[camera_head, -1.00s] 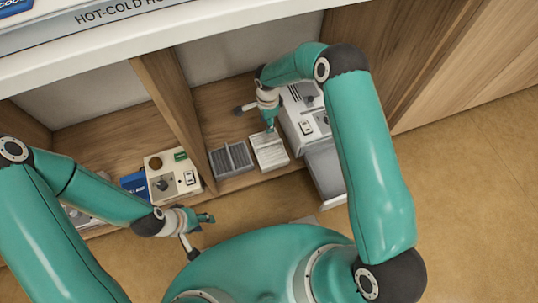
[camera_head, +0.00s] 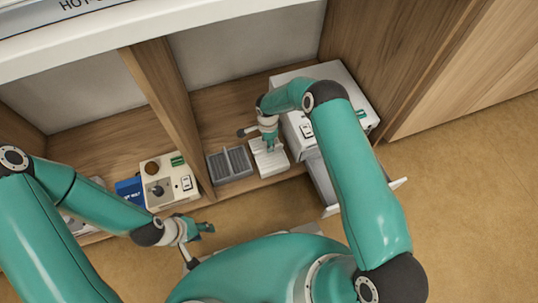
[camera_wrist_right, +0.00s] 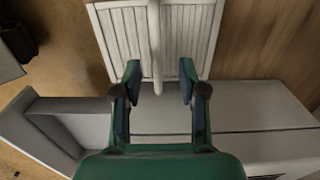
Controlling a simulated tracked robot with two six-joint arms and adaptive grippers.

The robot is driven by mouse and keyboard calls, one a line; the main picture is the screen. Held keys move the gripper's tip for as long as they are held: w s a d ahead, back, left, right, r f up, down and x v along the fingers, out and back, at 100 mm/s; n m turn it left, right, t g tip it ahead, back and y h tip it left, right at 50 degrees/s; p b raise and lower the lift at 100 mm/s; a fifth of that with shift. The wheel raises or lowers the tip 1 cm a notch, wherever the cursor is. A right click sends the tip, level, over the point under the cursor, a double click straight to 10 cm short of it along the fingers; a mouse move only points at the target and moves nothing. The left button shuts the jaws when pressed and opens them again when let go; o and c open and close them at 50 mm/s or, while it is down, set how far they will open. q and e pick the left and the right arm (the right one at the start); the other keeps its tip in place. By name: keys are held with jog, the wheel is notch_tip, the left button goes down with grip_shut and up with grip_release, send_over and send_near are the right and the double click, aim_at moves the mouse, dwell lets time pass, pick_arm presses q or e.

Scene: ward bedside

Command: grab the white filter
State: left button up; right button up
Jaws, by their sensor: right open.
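The white filter (camera_head: 270,165) lies flat on the shelf floor, beside a grey slotted block. In the right wrist view the white filter (camera_wrist_right: 125,38) shows slats and a raised bar (camera_wrist_right: 156,50) along its middle. My right gripper (camera_head: 271,147) is over the filter. In the wrist view this gripper (camera_wrist_right: 160,82) is open, with one finger on each side of the bar and gaps between. I cannot tell how high the fingertips are above the slats. My left gripper (camera_head: 206,229) hangs empty in front of the shelf; its finger gap is unclear.
A white machine (camera_head: 345,88) with a drawer pulled out (camera_head: 322,182) stands right of the filter. The grey slotted block (camera_head: 229,164) is close on its left. Past the wooden divider (camera_head: 172,110) are a cream control box (camera_head: 168,180) and a blue box (camera_head: 130,189).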

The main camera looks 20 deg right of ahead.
notch_tip(320, 180, down, 4)
jog(key=shift+s+d+f+b, duration=0.1)
jog(key=shift+s+f+b, duration=0.1)
jog(key=shift+b, duration=0.55)
grip_shut()
